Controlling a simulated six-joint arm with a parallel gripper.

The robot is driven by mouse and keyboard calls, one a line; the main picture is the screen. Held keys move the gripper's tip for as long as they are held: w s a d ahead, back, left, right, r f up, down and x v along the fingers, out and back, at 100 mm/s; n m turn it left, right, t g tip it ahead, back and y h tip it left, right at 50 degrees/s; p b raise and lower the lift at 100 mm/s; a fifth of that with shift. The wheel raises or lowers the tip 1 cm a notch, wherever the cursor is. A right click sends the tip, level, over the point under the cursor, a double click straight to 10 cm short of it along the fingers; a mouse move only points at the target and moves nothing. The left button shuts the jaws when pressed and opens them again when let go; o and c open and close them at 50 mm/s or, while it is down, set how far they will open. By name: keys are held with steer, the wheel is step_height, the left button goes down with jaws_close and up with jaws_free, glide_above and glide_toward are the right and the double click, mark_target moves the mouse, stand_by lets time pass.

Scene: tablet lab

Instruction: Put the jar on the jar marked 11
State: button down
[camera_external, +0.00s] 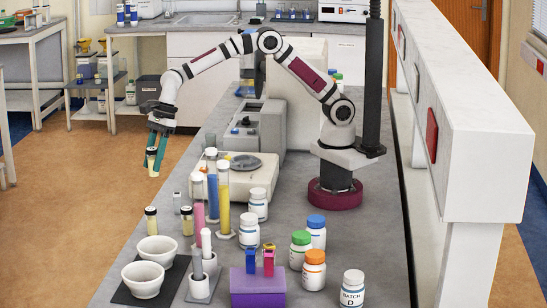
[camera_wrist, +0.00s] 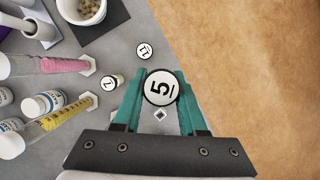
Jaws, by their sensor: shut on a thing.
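My gripper (camera_external: 153,150) hangs raised near the table's left edge, pointing down. In the wrist view its teal fingers (camera_wrist: 160,92) are shut on a small jar with a white lid marked 5 (camera_wrist: 160,88); this jar (camera_external: 152,159) also shows in the external view, clear of the table. The jar marked 11 (camera_wrist: 145,49) stands on the table, ahead of the held jar in the wrist view; it appears to be the front left small jar (camera_external: 151,221) in the external view. Another small jar, marked 7 (camera_wrist: 112,81), stands beside it (camera_external: 187,221).
Two white bowls (camera_external: 147,280) stand on a dark mat close to the jar marked 11. Tall cylinders with pink, blue and yellow contents (camera_external: 223,200) stand right of the small jars. White bottles (camera_external: 257,206) and a purple rack (camera_external: 257,288) are farther right. The tan floor lies past the table edge.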

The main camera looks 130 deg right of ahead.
steer(key=w+a+f, duration=0.3)
steer(key=w+a, duration=0.1)
steer(key=shift+f, duration=2.15)
steer(key=shift+f, duration=0.15)
steer(key=shift+c, duration=2.3)
jaws_free()
